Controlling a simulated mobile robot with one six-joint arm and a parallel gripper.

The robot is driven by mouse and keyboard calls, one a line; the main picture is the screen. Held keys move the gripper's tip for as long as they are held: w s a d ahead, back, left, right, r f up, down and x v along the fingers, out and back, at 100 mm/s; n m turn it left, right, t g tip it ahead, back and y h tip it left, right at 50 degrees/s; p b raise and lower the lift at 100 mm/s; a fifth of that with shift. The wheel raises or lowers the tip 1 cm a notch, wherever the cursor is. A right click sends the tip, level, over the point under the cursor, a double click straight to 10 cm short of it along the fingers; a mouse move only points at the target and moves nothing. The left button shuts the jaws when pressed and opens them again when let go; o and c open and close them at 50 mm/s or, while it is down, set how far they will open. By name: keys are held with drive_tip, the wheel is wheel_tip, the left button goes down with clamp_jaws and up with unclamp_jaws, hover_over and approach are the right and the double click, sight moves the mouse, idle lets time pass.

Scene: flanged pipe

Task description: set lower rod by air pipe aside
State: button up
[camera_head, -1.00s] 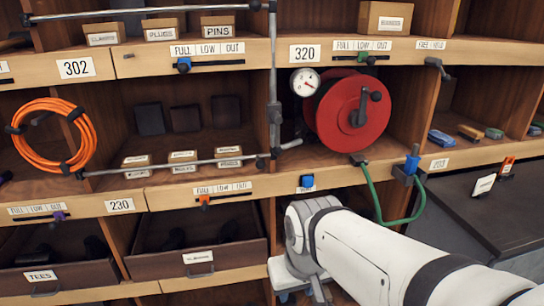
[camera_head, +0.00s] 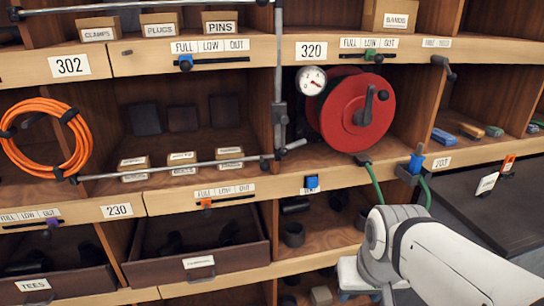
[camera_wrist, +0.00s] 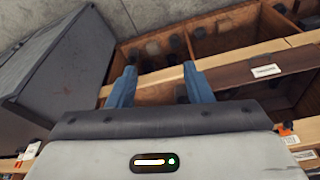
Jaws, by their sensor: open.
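The lower rod (camera_head: 165,170) is a thin grey bar. It lies nearly level across the front of the bay above label 230, with small boxes behind it. Its right end meets the upright grey pipe (camera_head: 278,90), likely the air pipe, near a fitting with a short lever. Its left end is by the orange hose coil. My gripper (camera_wrist: 160,88) shows in the wrist view, with two blue fingers apart and nothing between them. The wrist view shows drawers and wooden edges but no rod.
An upper rod (camera_head: 150,6) crosses the top shelf. The orange hose coil (camera_head: 45,150) hangs at the left. A red reel (camera_head: 358,110) with a gauge and green hose juts out at the right. Drawers are below. A dark cabinet (camera_wrist: 60,70) stands close in the wrist view.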

drive_tip(key=w+a+n+t+p, duration=0.2)
drive_tip(key=w+t, duration=0.2)
drive_tip(key=w, duration=0.8)
drive_tip(key=n+t+y+p, duration=0.4)
drive_tip(key=n+t+y, duration=0.1)
drive_tip(key=t+y, duration=0.35)
approach(267, 169)
drive_tip(key=shift+t+h, duration=0.35)
drive_tip(key=x, duration=0.4)
drive_tip(key=shift+a+f, duration=0.2)
drive_tip(key=shift+f, duration=0.05)
drive_tip(key=shift+w+a+r+n, duration=0.1)
drive_tip(key=shift+w+a+n, duration=0.1)
drive_tip(key=shift+n, duration=0.1)
drive_tip(key=p+x, duration=0.2)
drive_tip(key=x, duration=0.5)
drive_tip(key=shift+p, duration=0.4)
drive_tip(key=shift+c, duration=0.6)
